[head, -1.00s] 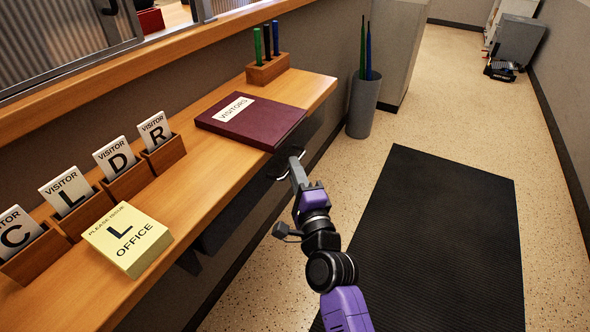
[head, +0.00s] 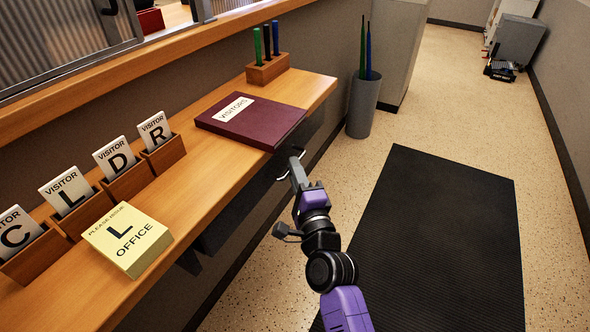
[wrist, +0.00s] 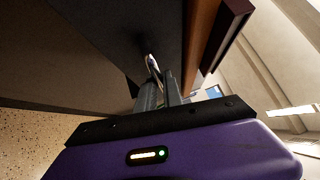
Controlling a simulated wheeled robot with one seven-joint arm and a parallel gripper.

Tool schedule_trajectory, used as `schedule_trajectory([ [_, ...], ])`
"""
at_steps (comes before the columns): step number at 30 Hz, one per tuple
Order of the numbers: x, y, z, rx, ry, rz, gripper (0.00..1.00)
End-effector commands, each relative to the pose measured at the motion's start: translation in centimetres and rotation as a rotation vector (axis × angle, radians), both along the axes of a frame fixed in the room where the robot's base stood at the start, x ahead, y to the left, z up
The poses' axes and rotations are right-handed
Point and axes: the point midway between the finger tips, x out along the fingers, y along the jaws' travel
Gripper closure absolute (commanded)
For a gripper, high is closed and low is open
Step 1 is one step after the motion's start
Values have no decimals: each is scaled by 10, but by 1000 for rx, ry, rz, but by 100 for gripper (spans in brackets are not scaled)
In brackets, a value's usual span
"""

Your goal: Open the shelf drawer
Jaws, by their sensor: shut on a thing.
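The wooden shelf (head: 190,215) runs along the wall at the left in the head view. A dark drawer (head: 220,222) sits under it, mostly hidden by the shelf top and in shadow. Its metal handle (head: 283,177) shows in part beside my fingers. My gripper (head: 296,166) is at the shelf's front edge, below the maroon visitors book, and shut on the handle. In the wrist view, the handle (wrist: 152,64) shows between my finger ends (wrist: 158,84), against the dark drawer front (wrist: 120,28). I cannot tell how far the drawer is out.
The visitors book (head: 250,121), a pen block (head: 267,70), a yellow pad (head: 127,240) and several card holders (head: 163,157) stand on the shelf. A grey bin (head: 362,105) stands beyond the shelf's end. A black mat (head: 430,230) covers open floor at the right.

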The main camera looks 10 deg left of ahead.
Motion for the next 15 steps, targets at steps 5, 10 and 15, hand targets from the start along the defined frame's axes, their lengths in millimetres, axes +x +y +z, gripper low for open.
schedule_trajectory([
  [5,-3,-9,-4,-1,2,-1,100],
  [10,-13,-38,-6,0,1,-4,100],
  [15,-29,-80,-7,-1,0,-5,100],
])
